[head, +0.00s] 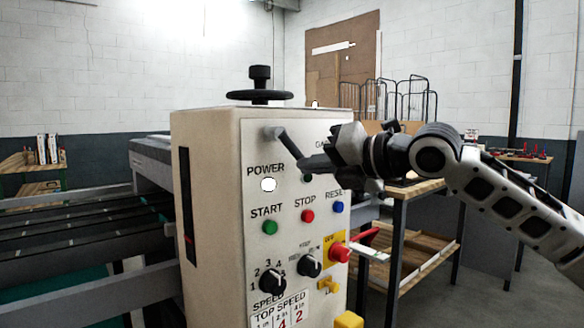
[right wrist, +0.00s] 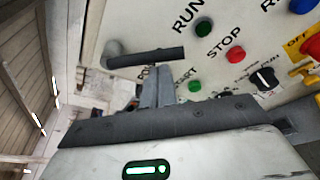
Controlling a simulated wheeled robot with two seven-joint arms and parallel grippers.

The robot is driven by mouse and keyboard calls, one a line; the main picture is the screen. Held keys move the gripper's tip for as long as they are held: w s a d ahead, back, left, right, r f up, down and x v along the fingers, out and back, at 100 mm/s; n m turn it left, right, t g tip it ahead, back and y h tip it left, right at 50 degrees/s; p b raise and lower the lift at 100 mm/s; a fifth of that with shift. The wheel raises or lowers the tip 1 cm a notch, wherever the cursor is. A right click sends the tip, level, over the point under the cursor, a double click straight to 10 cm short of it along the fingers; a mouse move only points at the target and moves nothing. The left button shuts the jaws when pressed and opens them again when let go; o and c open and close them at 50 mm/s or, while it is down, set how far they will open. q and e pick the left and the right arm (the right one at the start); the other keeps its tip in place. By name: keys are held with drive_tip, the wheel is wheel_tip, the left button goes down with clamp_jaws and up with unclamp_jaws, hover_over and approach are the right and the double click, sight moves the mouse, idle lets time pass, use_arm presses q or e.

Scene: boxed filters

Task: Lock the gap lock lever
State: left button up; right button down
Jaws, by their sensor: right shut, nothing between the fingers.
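The dark lever (head: 290,145) sits on a grey pivot at the upper part of the machine's control panel (head: 255,205). In the head view it slants down to the right. A partly hidden label beginning "GA" is to its right. In the right wrist view the lever (right wrist: 150,57) sticks out from its grey pivot. My right gripper (head: 303,165) is shut and empty, its fingertips close by the lever's free end. In the right wrist view the fingers (right wrist: 155,88) point at the lever's underside; whether they touch I cannot tell. My left gripper is out of view.
Below the lever are a green START button (head: 269,227), a red STOP button (head: 307,216), a blue button (head: 338,207), black knobs (head: 272,282) and a red switch (head: 340,252). A black handwheel (head: 260,95) tops the machine. A table (head: 415,190) stands behind at right.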

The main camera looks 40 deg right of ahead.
use_arm(q)
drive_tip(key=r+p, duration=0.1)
drive_tip(key=p, duration=0.3)
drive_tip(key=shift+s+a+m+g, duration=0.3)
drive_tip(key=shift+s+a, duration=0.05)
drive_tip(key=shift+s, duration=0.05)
use_arm(e)
drive_tip(key=d+r+n, duration=0.1)
drive_tip(key=r+n+h, duration=0.1)
drive_tip(key=d+r+n, duration=0.1)
drive_tip(key=r, duration=0.1)
drive_tip(key=shift+w+d+r+n+h, duration=0.1)
drive_tip(key=shift+d+n+h, duration=0.2)
drive_tip(key=shift+r, duration=0.1)
